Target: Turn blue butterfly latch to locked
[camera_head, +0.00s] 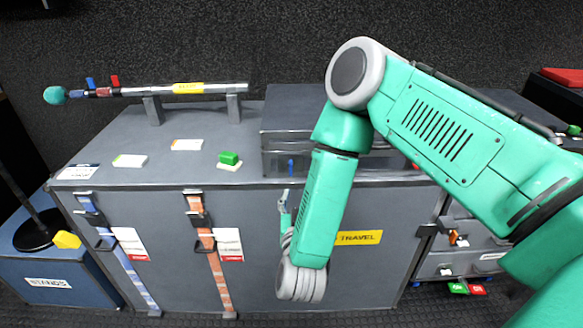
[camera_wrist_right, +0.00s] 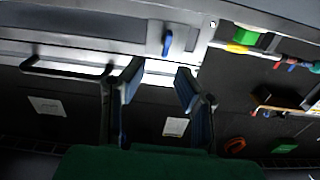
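The blue butterfly latch (camera_head: 291,166) is a small blue piece on the front of the dark grey case (camera_head: 285,122), which stands on the grey bench top. Its blue wing also shows in the right wrist view (camera_wrist_right: 167,43), upright in that picture, beyond my fingertips. My right gripper (camera_head: 284,203) is below the latch in the head view, partly hidden by my own forearm. In the right wrist view its two fingers (camera_wrist_right: 158,76) are apart with nothing between them. The fingertips look apart from the latch. My left gripper is not in view.
A green block (camera_head: 229,157) and several labels lie on the bench top (camera_head: 190,175) left of the case. A metal tube (camera_head: 200,88) rests on brackets behind. Orange (camera_head: 207,250) and blue-white straps hang down the front, near a yellow travel label (camera_head: 358,238).

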